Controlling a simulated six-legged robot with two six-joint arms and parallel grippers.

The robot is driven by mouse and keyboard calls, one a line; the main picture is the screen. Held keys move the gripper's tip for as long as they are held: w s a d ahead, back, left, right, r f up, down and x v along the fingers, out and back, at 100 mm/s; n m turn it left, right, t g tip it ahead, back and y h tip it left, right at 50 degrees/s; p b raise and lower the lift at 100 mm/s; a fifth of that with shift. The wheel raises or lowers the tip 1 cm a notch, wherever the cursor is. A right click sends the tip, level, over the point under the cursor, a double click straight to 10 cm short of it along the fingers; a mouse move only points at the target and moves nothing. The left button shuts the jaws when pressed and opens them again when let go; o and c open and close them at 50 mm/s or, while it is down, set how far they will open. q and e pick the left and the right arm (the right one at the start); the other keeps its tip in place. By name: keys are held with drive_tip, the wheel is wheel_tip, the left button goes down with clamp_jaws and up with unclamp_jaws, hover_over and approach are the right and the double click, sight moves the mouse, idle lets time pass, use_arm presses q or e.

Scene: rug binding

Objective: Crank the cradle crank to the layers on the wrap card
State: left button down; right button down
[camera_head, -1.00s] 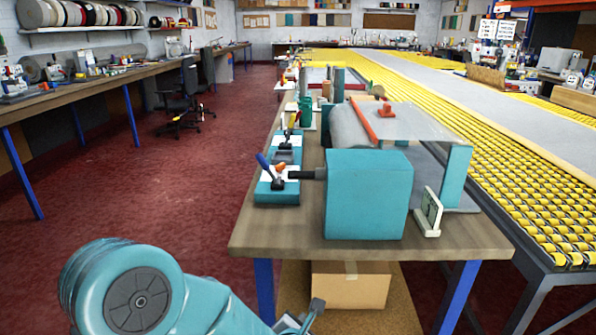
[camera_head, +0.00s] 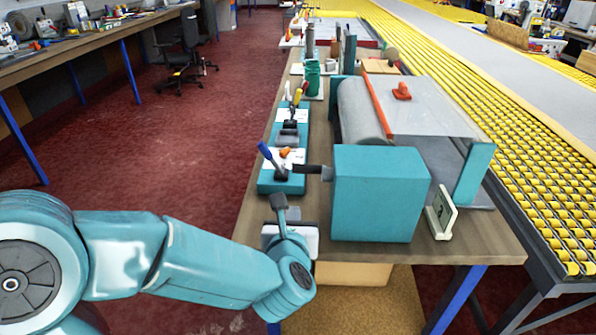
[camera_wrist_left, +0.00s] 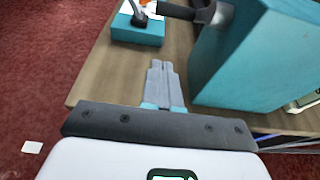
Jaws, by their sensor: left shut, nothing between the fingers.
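The cradle's teal housing (camera_head: 380,195) stands near the bench's front end, with a grey roll (camera_head: 360,110) behind it. The dark cradle crank (camera_head: 312,170) sticks out from the housing's left side. It also shows at the top of the left wrist view (camera_wrist_left: 178,11). The wrap card (camera_head: 441,212) leans in a small pale stand right of the housing; its mark is too small to read surely. My left gripper (camera_head: 279,201) is shut and empty, just in front of the crank and apart from it. Its closed fingers point toward the crank side in the left wrist view (camera_wrist_left: 161,72). My right gripper is not in view.
A teal switch base (camera_head: 275,186) with a blue-handled lever sits left of the crank. Other levers and a green spool (camera_head: 313,75) stand farther back on the wooden bench (camera_head: 465,237). A yellow roller conveyor (camera_head: 500,170) runs along the right. Red floor lies open at left.

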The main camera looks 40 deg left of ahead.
sight(306, 172)
use_arm(q)
drive_tip(key=x, duration=1)
drive_tip(key=shift+s, duration=0.1)
drive_tip(key=w, duration=0.1)
drive_tip(key=w+a+r+p, duration=0.1)
drive_tip(key=w, duration=0.1)
drive_tip(key=shift+a+r+p, duration=0.4)
